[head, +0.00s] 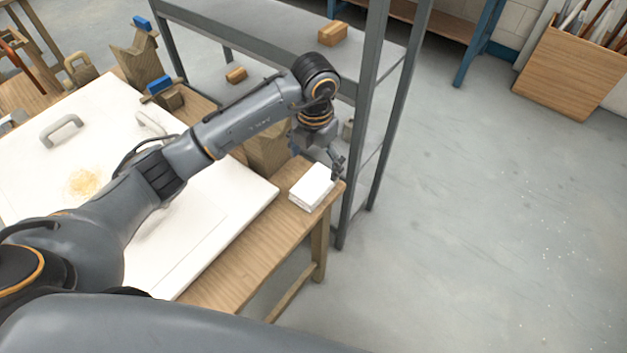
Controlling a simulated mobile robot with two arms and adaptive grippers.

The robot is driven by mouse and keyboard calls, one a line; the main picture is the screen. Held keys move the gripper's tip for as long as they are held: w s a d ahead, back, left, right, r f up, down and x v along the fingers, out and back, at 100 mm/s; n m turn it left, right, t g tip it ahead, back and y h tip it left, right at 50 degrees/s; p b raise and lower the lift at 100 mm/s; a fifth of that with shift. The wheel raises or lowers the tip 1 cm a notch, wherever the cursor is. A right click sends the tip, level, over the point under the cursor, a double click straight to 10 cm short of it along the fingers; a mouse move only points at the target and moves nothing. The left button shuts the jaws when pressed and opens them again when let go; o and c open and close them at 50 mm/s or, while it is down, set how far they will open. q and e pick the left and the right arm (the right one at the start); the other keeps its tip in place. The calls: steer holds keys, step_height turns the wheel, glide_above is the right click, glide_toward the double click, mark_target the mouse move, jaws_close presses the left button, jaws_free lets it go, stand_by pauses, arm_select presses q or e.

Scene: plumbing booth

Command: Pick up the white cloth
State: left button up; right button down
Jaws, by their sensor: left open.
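The white cloth (312,185) lies folded in a neat block on the right corner of the wooden table. My left arm reaches across the table from the left. My left gripper (335,160) points down just behind the cloth, close to its far edge. Its fingers are small in this view and partly dark against the shelf post. It is open, with nothing seen between the fingers. Whether it touches the cloth cannot be told. My right gripper is not in view.
A white panel (215,225) with handles and a yellowish stain covers much of the wooden table (240,265). A grey metal shelf (372,100) stands right behind the table corner. Wooden blocks (138,62) stand at the back left. The floor at right is clear.

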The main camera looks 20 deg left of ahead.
mark_target(314, 183)
arm_select(q)
step_height(314, 183, down, 3)
steer(key=shift+r, duration=0.1)
step_height(314, 183, down, 3)
steer(key=shift+w+f+p, duration=0.15)
steer(key=shift+p, duration=0.4)
step_height(314, 183, down, 2)
steer(key=shift+w+a+f, duration=0.1)
steer(key=shift+f, duration=0.35)
steer(key=shift+c, duration=0.5)
steer(key=c, duration=1.1)
steer(key=shift+c, duration=0.2)
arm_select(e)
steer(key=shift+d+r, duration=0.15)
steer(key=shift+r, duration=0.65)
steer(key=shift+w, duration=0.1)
